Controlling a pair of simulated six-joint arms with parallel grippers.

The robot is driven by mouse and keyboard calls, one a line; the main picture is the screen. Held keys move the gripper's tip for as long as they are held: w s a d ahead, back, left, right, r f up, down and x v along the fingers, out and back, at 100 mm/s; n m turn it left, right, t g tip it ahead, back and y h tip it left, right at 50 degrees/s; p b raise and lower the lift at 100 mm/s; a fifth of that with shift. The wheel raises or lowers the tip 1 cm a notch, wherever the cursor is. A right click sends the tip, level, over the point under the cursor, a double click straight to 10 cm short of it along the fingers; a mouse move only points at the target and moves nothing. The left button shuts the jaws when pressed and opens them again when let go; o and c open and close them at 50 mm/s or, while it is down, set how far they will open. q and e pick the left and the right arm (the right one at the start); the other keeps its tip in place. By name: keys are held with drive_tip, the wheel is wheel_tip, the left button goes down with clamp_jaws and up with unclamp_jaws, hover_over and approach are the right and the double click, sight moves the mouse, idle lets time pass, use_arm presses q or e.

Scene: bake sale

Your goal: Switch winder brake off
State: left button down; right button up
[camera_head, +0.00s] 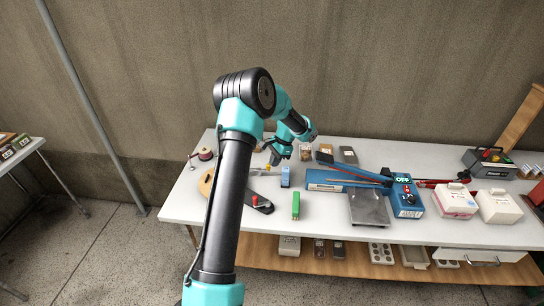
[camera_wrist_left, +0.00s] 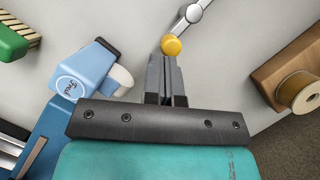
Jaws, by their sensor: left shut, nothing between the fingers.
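My left gripper (camera_head: 276,158) reaches over the left part of the table, its fingers pointing down. In the left wrist view its fingers (camera_wrist_left: 167,72) are shut together with nothing between them. A yellow knob (camera_wrist_left: 171,45) on the end of a grey metal lever (camera_wrist_left: 187,24) is right at the fingertips; I cannot tell whether they touch. The yellow knob (camera_head: 267,169) also shows small in the head view. No part is labelled as the winder brake, and my left arm hides some of the table there. My right gripper is not in view.
A light blue labelled device (camera_wrist_left: 85,72) is left of the fingers, a brown block with a spool (camera_wrist_left: 303,92) to the right. A green brush (camera_head: 296,206), a red-knobbed black piece (camera_head: 262,205) and a blue sealer (camera_head: 405,199) stand on the table (camera_head: 330,219).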

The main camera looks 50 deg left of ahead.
use_arm(q)
drive_tip(key=shift+a, duration=0.1)
idle(0.3)
drive_tip(key=shift+w+a, duration=0.1)
drive_tip(key=shift+a, duration=0.6)
drive_tip(key=shift+f, duration=0.1)
drive_tip(key=shift+w+a, duration=0.15)
drive_tip(key=shift+w, duration=0.25)
drive_tip(key=w, duration=0.3)
drive_tip(key=shift+w+a, duration=0.1)
drive_tip(key=shift+w, duration=0.1)
drive_tip(key=a+v, duration=0.1)
drive_tip(key=v, duration=0.9)
drive_tip(key=shift+r, duration=0.2)
drive_tip(key=shift+a, duration=0.1)
